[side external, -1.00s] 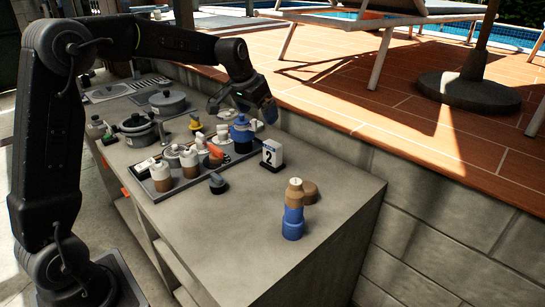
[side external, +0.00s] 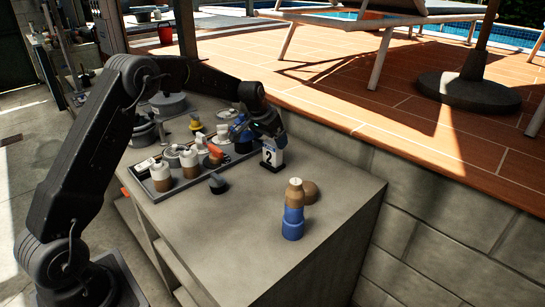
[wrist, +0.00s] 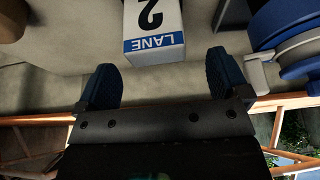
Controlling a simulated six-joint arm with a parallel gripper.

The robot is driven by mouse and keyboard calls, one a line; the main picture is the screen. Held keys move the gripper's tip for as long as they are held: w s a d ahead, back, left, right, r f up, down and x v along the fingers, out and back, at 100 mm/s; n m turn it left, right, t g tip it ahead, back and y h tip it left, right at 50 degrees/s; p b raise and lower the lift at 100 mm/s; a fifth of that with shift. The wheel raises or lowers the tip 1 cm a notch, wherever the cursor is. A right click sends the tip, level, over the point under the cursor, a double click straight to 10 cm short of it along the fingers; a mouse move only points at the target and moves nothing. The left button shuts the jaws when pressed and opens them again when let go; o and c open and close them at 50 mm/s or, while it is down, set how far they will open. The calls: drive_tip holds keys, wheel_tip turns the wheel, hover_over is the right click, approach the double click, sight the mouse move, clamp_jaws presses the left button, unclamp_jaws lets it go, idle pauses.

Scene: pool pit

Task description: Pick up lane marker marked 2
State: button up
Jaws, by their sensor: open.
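The lane marker marked 2 (side external: 269,155) is a small white block with a black 2 on a dark base, upright on the concrete counter. In the wrist view the lane marker (wrist: 153,32) shows its 2 and a blue band reading LANE, upside down. My gripper (side external: 260,129) is just above and behind the marker in the side view. In the wrist view my gripper (wrist: 165,77) has its two blue fingers spread wide, with the marker's near end just beyond and between their tips. The gripper is open and empty.
A tray (side external: 157,190) holds bottles and small items. A brown and blue bottle (side external: 293,212) stands in front.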

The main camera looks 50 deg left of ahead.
sight(272, 143)
drive_tip(key=x, duration=0.5)
drive_tip(key=shift+s+d, duration=0.2)
drive_tip(key=shift+c, duration=0.4)
drive_tip(key=c, duration=0.9)
drive_tip(key=shift+c, duration=0.5)
drive_tip(key=shift+r, duration=0.15)
